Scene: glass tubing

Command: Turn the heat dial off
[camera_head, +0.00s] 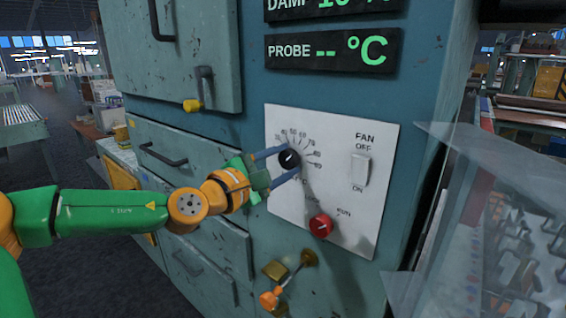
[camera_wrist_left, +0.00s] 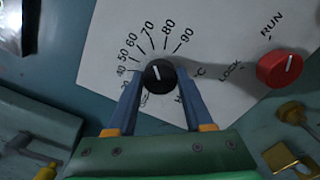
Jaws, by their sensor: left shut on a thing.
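The black heat dial (camera_head: 289,159) sits on the white control panel (camera_head: 340,130), ringed by a printed temperature scale. It also shows in the left wrist view (camera_wrist_left: 159,76), with a white pointer line aimed up and slightly left, towards the scale. My left gripper (camera_head: 279,163) reaches it from the left, its two blue fingers on either side of the dial. In the left wrist view the fingers (camera_wrist_left: 158,90) are shut on the dial's sides. My right gripper is not in view.
A red lock/run knob (camera_head: 321,226) sits below right of the dial, and a white fan switch (camera_head: 360,169) to its right. A brass latch with an orange-tipped handle (camera_head: 285,280) juts out below. A transparent sloping panel (camera_head: 490,180) stands at the right.

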